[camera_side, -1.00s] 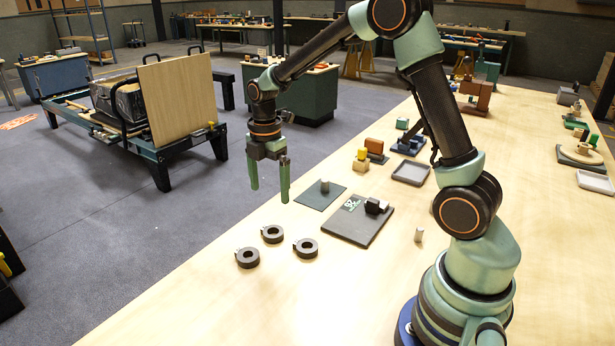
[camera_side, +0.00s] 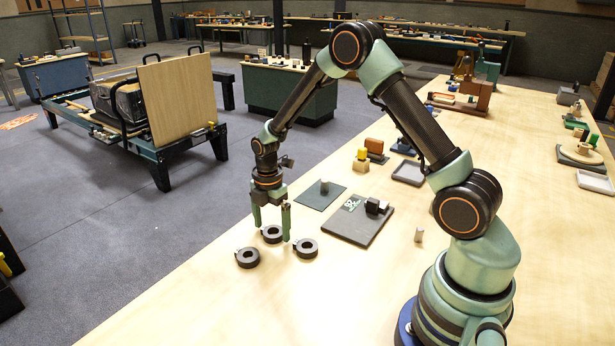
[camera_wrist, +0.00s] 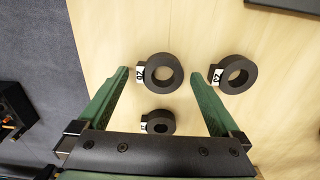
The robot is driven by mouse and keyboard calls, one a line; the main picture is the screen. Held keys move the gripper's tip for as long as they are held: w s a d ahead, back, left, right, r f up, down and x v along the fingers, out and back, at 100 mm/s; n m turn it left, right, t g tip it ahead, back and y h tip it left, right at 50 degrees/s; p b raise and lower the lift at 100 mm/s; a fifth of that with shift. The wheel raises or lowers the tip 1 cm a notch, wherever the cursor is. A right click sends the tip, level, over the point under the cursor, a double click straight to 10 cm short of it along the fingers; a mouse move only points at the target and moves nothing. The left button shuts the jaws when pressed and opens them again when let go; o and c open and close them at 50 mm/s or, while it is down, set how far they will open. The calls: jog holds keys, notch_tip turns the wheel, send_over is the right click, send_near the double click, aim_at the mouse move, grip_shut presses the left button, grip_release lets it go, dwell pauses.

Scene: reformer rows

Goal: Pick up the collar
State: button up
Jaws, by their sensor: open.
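Three dark ring-shaped collars lie flat on the table. In the side view they are the left collar (camera_side: 247,264), the back collar (camera_side: 272,240) and the right collar (camera_side: 306,255). My gripper (camera_side: 271,232) is open and empty, pointing down, with its green fingertips to either side of the back collar in the picture. In the wrist view, one collar (camera_wrist: 177,82) shows between the fingertips (camera_wrist: 158,73), another (camera_wrist: 251,82) to the right, and a smaller-looking one (camera_wrist: 158,131) nearer the palm. White tags with dark marks show on them. The fingertips' height is hard to judge.
A dark grey plate (camera_side: 350,232) with a black block (camera_side: 376,206) lies right of the collars. A thinner plate (camera_side: 310,201) with a grey peg (camera_side: 325,187) is behind it. A small light cylinder (camera_side: 419,235) stands further right. The table in front of the collars is clear.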

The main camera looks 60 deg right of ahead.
jog(key=shift+f, duration=0.25)
jog(key=c, duration=1.3)
jog(key=shift+o, duration=0.2)
notch_tip(320, 180, up, 20)
